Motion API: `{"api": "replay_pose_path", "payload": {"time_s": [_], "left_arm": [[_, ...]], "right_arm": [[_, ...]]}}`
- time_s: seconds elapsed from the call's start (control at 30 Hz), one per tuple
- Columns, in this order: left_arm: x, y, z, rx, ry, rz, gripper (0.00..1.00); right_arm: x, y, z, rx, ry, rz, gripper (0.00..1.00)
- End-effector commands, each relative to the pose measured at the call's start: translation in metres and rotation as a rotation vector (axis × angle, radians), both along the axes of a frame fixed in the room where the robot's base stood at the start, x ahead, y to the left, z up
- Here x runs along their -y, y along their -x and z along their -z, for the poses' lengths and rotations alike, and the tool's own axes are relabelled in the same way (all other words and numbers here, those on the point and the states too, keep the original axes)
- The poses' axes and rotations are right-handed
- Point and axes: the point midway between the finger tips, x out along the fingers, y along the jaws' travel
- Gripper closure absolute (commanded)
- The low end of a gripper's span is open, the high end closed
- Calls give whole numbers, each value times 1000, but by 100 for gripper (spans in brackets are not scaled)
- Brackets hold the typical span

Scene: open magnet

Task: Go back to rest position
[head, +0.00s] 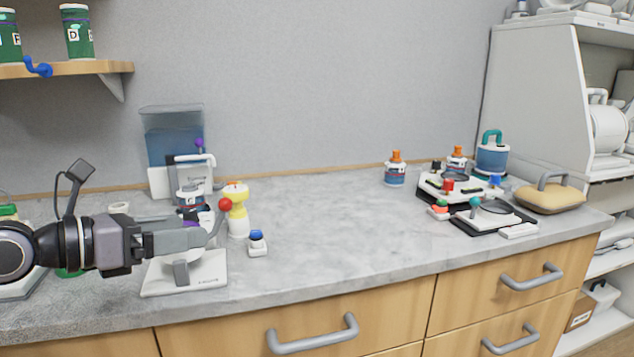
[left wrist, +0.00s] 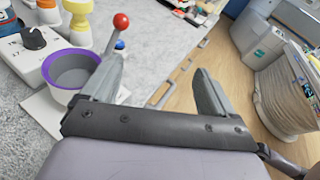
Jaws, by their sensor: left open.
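My left gripper (head: 205,236) reaches in from the left over the counter, level and pointing right. In the left wrist view its two fingers (left wrist: 165,90) stand apart with nothing between them. A red-balled lever (head: 225,204) is just beyond the fingertips in the head view; in the left wrist view the red ball (left wrist: 121,21) is beside the left finger. The white device base (head: 185,275) lies below the gripper, partly hidden by it. A purple-rimmed cup (left wrist: 72,68) stands left of the fingers in the left wrist view. My right gripper is not in view.
A yellow-topped bottle (head: 238,215) and a small blue-topped container (head: 257,243) stand close right of the gripper. A clear blue tank (head: 175,135) is behind. Black-and-white devices (head: 490,215) stand at the counter's right. The counter's middle (head: 330,225) is clear.

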Motion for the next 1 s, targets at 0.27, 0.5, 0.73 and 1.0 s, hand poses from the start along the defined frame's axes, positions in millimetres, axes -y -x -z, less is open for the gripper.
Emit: {"api": "replay_pose_path", "payload": {"time_s": [0.27, 0.5, 0.73, 1.0], "left_arm": [[48, 38, -21, -78, 729, 94, 12], [9, 43, -10, -247, 1385, -86, 12], [-46, 49, 68, -468, 1906, -476, 12], [-75, 108, 208, -787, 2281, -1151, 12]], "right_arm": [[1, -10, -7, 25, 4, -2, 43], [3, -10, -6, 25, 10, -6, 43], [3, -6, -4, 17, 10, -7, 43], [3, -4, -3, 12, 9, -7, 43]]}}
